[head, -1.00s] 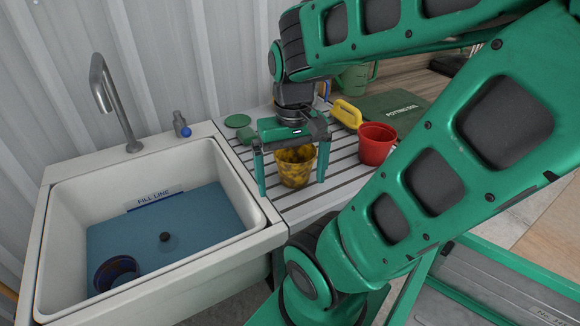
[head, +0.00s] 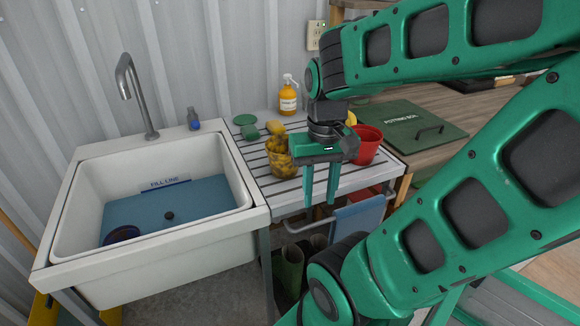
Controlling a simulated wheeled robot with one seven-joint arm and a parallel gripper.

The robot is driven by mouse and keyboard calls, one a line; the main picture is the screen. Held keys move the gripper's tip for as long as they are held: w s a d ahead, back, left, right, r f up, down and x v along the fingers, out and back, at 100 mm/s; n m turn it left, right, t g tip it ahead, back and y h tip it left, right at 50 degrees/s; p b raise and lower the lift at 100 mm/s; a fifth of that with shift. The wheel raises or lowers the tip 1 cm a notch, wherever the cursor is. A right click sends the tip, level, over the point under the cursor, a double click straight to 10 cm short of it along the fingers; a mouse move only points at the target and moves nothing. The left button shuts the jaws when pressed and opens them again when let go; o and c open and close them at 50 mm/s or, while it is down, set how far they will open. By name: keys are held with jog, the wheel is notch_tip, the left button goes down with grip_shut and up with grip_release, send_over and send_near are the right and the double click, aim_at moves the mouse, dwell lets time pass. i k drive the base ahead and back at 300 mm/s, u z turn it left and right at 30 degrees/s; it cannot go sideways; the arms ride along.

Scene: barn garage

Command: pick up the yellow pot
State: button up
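The yellow pot (head: 280,160), mottled with brown patches, stands upright on the slatted drainboard (head: 290,193) just right of the sink. My gripper (head: 320,203) points down, to the right of the pot and nearer the front edge of the board. Its two green fingers are apart with nothing between them. The gripper's body slightly overlaps the pot's right edge in the picture; no contact is clear.
A red pot (head: 367,146) stands right of my gripper. The white sink (head: 68,215) holds blue water. A blue cloth (head: 358,216) hangs in front.

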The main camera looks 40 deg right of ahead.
aim_at(277, 147)
jog(key=z, duration=2.75)
jog(key=k, duration=1.25)
jog(key=u, duration=0.45)
jog(key=i, duration=0.5)
